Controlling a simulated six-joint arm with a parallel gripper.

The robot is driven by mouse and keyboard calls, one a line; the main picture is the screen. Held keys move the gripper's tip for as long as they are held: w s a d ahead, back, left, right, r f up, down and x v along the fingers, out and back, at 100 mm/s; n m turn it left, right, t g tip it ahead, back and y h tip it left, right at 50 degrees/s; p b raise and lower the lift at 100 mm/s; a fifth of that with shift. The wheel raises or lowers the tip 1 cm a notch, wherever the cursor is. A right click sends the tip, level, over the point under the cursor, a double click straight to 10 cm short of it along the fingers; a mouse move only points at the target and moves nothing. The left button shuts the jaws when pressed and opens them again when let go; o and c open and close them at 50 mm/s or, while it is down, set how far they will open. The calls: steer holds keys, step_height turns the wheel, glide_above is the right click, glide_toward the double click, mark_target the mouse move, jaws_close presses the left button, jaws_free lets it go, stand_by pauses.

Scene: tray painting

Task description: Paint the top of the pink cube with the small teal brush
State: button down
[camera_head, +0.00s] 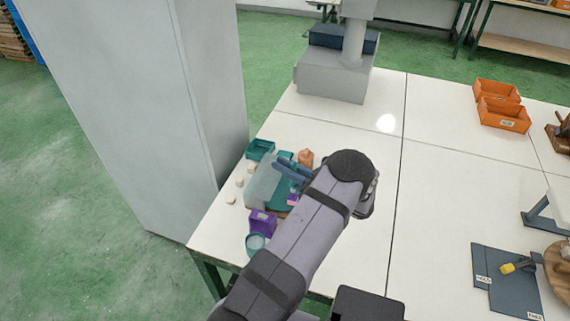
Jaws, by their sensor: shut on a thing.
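My arm reaches in from the bottom and covers part of the work area. My gripper (291,170) is over the left part of the white table, with its blue-grey fingers pointing left. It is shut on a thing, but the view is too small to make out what. I cannot pick out the small teal brush for sure. A small pink patch (293,199), perhaps the pink cube, shows beside my arm, just below the gripper in the picture. A teal surface (281,198) shows next to it. Paint on its top cannot be made out.
A teal bin (260,149), a translucent box (262,182), a purple holder (262,222) and a round teal dish (256,243) stand close together. Several pale pieces (231,199) lie near the left edge. A grey cabinet (165,110) stands beside the table. The table's middle is clear.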

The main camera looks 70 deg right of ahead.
steer(key=shift+w+a, duration=0.1)
steer(key=shift+a, duration=0.35)
steer(key=shift+d, duration=0.1)
steer(key=shift+s+d+b, duration=0.2)
steer(key=shift+d+b, duration=0.35)
steer(key=shift+d, duration=0.1)
steer(key=shift+a, duration=0.3)
steer(key=shift+w+a+p, duration=0.15)
steer(key=shift+a+p, duration=0.25)
steer(key=shift+p, duration=0.1)
steer(key=shift+r, duration=0.15)
